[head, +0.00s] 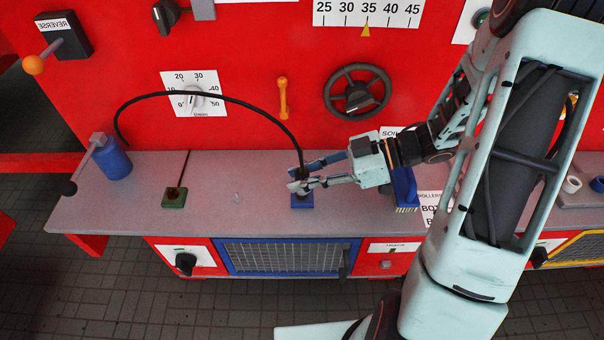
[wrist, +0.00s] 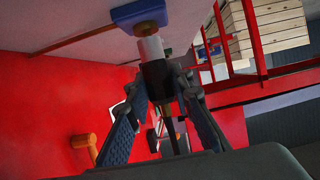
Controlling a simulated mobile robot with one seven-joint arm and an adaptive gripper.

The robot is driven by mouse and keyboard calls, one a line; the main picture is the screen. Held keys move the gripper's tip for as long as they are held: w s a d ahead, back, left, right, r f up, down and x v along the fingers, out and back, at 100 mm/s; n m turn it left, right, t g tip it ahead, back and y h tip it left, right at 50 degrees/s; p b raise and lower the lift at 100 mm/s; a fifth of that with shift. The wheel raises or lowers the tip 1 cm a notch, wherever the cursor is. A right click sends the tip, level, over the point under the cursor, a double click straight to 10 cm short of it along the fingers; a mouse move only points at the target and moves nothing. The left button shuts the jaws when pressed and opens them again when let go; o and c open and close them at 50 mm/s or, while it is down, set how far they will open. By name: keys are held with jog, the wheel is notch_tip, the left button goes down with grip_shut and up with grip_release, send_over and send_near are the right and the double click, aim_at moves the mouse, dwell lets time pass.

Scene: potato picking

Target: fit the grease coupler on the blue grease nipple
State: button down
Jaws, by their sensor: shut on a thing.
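The blue grease nipple is a blue square base (head: 302,204) on the grey bench, right below my gripper (head: 298,186). In the wrist view its blue base (wrist: 140,12) carries a brass-coloured fitting (wrist: 151,27). My gripper, also in the wrist view (wrist: 164,84), is shut on the grease coupler, a black body (wrist: 156,78) with a silver tip (wrist: 151,48). The coupler lines up with the brass fitting and its tip meets or overlaps it in the picture. I cannot tell whether it is seated. A black hose (head: 219,97) arcs from the gripper to the left.
A blue grease pump (head: 113,161) with a lever stands at the bench's left end. A green base (head: 174,199) with a thin dark red rod is left of my gripper. A blue brush (head: 405,187) lies to the right. An orange handle (head: 283,98) and handwheel (head: 357,92) are on the red panel.

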jog(key=shift+f, duration=0.4)
jog(key=c, duration=1.6)
grip_release()
jog(key=shift+r, duration=0.15)
notch_tip(320, 180, up, 10)
jog(key=shift+f, duration=0.1)
